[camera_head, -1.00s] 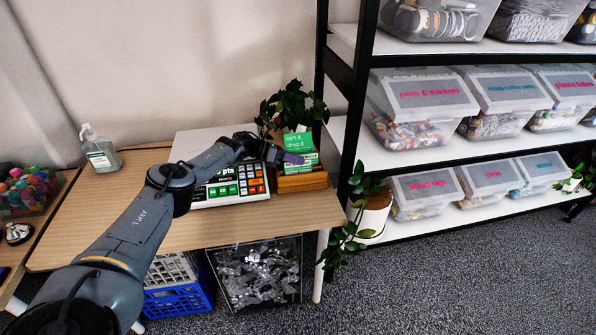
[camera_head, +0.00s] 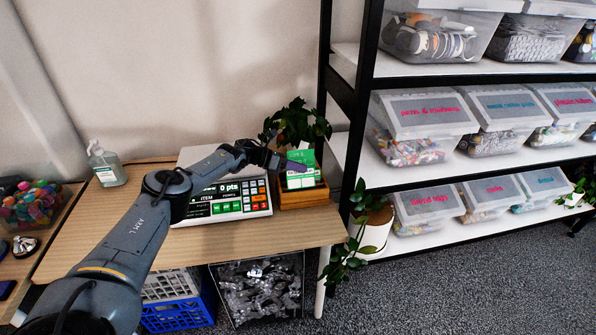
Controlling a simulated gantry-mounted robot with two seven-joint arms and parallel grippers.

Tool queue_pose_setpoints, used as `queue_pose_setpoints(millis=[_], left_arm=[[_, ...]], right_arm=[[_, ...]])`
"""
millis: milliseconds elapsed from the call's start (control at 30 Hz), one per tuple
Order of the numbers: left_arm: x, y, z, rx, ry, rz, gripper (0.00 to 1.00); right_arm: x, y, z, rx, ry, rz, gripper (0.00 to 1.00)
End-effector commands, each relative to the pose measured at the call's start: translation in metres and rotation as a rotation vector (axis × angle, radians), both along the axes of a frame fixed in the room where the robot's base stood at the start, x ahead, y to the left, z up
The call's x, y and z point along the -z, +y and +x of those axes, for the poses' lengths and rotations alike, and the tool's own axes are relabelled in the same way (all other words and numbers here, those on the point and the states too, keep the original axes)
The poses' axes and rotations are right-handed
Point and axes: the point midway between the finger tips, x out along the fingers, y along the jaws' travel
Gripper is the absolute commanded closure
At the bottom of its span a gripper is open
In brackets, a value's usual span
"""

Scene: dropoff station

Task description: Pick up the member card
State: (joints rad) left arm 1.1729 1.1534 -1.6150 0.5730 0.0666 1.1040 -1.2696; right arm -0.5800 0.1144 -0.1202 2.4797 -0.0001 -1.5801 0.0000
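Green and white cards (camera_head: 301,180) stand upright in a small wooden holder (camera_head: 304,196) at the back right of the wooden table. I cannot tell which of them is the member card. My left arm reaches in from the lower left, across the scale. Its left gripper (camera_head: 289,164) is at the upper left part of the cards and covers some of them. The dark fingers are small here, so I cannot tell whether they are open, shut or touching a card. My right gripper is not in view.
A points scale (camera_head: 256,197) with coloured keys sits left of the holder, under my arm. A potted plant (camera_head: 296,124) stands behind the holder. A black shelf post (camera_head: 352,135) rises close on the right. A pump bottle (camera_head: 106,166) stands at the table's back left.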

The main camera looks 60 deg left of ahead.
Motion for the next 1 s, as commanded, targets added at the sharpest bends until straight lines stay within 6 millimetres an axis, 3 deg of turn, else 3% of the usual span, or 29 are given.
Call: queue_pose_setpoints(millis=[467, 700, 1000], left_arm=[[-0.051, -0.072, 0.018, 0.003, -0.001, -0.001, 1.0], [-0.065, -0.102, 0.026, 0.002, 0.0, -0.001, 1.0], [-0.07, -0.112, 0.029, -0.001, 0.0, 0.0, 1.0]], right_arm=[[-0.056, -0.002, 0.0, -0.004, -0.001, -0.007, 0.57], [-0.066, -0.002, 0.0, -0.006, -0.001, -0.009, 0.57], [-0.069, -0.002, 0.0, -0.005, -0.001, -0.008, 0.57]])
